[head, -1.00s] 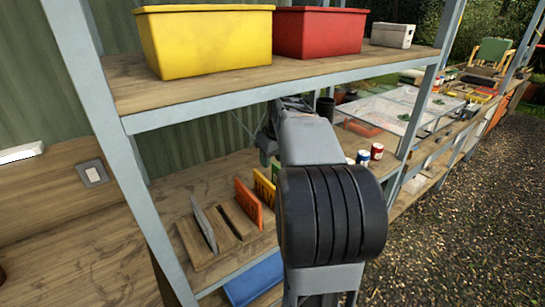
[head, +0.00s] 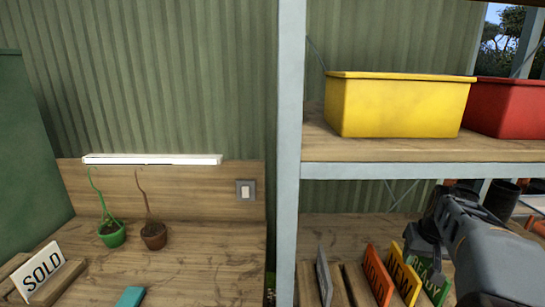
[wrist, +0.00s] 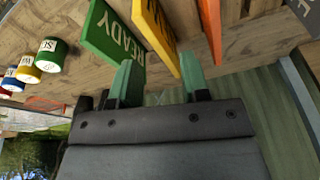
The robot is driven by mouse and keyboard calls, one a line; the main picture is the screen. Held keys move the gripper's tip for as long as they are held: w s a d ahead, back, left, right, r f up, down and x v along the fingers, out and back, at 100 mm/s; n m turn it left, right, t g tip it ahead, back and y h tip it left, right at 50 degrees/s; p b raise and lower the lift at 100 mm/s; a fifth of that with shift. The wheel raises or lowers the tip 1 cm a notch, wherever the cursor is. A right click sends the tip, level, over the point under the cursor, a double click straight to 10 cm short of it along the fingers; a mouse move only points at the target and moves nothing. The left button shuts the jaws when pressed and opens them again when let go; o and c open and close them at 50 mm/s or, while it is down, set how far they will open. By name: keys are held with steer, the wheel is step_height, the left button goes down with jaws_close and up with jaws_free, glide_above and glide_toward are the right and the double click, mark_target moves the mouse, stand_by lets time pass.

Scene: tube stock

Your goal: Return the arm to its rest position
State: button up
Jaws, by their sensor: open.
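My gripper (wrist: 160,82) is open, with its two green-tipped fingers apart and nothing seen between them. In the head view my arm reaches in from the right, and the gripper end (head: 430,238) is over the lower shelf by the signs. A green READY sign (head: 430,280) stands nearest the gripper; in the wrist view it (wrist: 112,35) is close to the left finger, and I cannot tell whether they touch. A yellow sign (head: 404,272), an orange sign (head: 376,276) and a grey sign (head: 324,276) stand in the slotted wooden rack to its left.
The shelf post (head: 290,150) and upper shelf edge (head: 400,170) are close to the arm. Yellow (head: 400,105) and red (head: 510,112) bins stand above. Several small cans (wrist: 50,55) show in the wrist view.

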steer(key=s+a+f+n, duration=0.1)
steer(key=s+a, duration=0.2)
steer(key=a, duration=0.4)
steer(key=s+a+f+n, duration=0.1)
steer(key=s+a+f, duration=0.1)
steer(key=s+a, duration=0.2)
steer(key=s+a+f+n+t, duration=0.1)
steer(key=s+a+f, duration=0.1)
steer(key=a, duration=0.8)
steer(key=shift+s, duration=0.85)
steer(key=shift+d, duration=0.1)
steer(key=shift+c, duration=0.4)
